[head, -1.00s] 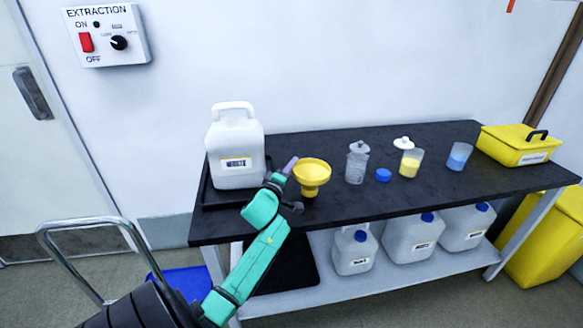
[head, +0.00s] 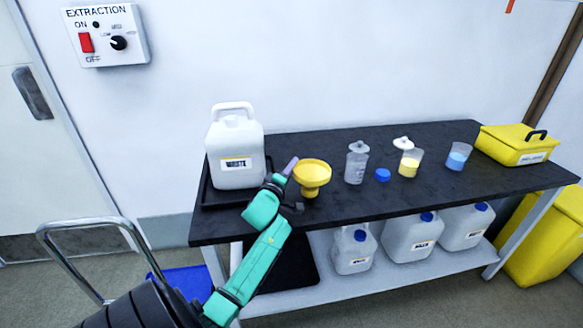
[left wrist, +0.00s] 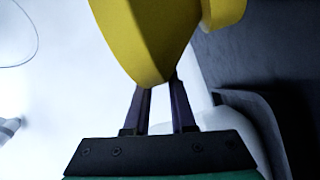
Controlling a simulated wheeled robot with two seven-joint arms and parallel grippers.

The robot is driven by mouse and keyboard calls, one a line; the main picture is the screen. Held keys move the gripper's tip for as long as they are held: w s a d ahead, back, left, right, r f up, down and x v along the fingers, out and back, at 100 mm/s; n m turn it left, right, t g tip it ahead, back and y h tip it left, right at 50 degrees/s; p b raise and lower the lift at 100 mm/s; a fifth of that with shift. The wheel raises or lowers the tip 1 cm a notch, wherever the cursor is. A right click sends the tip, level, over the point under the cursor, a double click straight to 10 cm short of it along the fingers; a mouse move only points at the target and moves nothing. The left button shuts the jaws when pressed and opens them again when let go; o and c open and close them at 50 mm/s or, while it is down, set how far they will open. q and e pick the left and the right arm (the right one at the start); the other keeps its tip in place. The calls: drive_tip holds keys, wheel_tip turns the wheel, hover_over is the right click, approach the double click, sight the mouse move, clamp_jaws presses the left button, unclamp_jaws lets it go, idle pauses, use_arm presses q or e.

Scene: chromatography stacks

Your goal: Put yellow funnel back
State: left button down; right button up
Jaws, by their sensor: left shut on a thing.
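The yellow funnel (head: 312,176) is upright near the left part of the black bench, to the right of the white jug. My left gripper (head: 292,182) is at the funnel's left side and shut on it. In the left wrist view the funnel (left wrist: 150,40) fills the top, with the two dark fingers of the gripper (left wrist: 160,95) reaching up to it. Whether the funnel touches the bench is hard to tell. The white jug (head: 235,150) stands in a black tray (head: 210,197) at the bench's left end. My right gripper is out of view.
On the black bench (head: 420,195) stand a clear bottle (head: 357,165), a blue cap (head: 383,175), a beaker of yellow (head: 410,162), a beaker of blue (head: 458,157) and a yellow box (head: 517,146). Several jugs stand on the shelf below. A trolley handle (head: 75,222) is at left.

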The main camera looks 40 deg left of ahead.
use_arm(q)
drive_tip(key=shift+f, duration=0.55)
drive_tip(key=shift+f, duration=0.3)
drive_tip(key=c, duration=0.7)
unclamp_jaws()
drive_tip(key=v, duration=1.4)
drive_tip(key=shift+s+d, duration=0.15)
drive_tip(key=shift+s, duration=0.15)
